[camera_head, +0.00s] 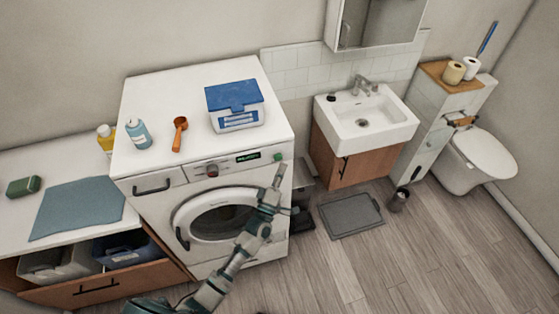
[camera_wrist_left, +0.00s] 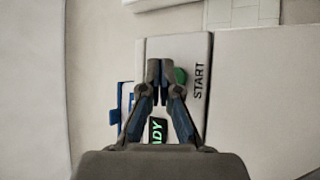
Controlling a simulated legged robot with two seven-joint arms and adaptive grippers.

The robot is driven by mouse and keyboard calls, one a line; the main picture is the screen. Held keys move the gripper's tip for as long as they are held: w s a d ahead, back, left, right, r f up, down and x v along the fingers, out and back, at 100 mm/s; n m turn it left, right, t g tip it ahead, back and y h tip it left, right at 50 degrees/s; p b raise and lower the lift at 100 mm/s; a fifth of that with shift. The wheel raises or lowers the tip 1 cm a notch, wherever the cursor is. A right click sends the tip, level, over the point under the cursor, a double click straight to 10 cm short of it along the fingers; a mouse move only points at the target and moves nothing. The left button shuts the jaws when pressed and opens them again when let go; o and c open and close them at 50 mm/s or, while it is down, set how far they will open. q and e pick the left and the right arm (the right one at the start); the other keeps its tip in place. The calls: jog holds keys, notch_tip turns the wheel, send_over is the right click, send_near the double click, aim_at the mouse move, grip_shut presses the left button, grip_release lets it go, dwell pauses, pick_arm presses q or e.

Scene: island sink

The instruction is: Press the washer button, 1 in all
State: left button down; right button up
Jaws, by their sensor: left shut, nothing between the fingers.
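The white washer (camera_head: 150,180) stands against the wall, with its round door (camera_head: 215,215) shut. Its green start button (camera_head: 278,157) is at the right end of the front panel, beside a small lit display (camera_head: 247,157). My left gripper (camera_head: 281,168) is shut and empty, just below the button in the head view. In the left wrist view the gripper (camera_wrist_left: 160,68) points at the panel. The green button (camera_wrist_left: 181,76) shows just right of the fingertips, partly hidden by them, next to the word START. I cannot tell whether they touch. My right gripper is not in view.
A blue-lidded box (camera_head: 235,105), an orange scoop (camera_head: 179,133) and a teal bottle (camera_head: 138,133) stand on the washer. An open drawer with bins (camera_head: 60,268) is at the left. A sink (camera_head: 366,118) and grey mat (camera_head: 350,215) are at the right.

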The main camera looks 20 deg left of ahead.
pick_arm(q)
jog(key=shift+w+a, duration=0.25)
jog(key=shift+a, duration=0.2)
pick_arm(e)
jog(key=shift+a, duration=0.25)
pick_arm(q)
jog(key=shift+d, duration=0.35)
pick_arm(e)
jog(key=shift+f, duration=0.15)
pick_arm(q)
jog(key=shift+a, duration=0.25)
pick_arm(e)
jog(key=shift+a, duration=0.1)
pick_arm(q)
jog(key=shift+d, duration=0.1)
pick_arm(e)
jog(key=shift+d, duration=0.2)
pick_arm(q)
jog(key=shift+w+r, duration=0.1)
jog(key=shift+w, duration=0.05)
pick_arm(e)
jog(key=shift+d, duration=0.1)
pick_arm(q)
jog(key=shift+w+a, duration=0.15)
jog(key=shift+a, duration=0.05)
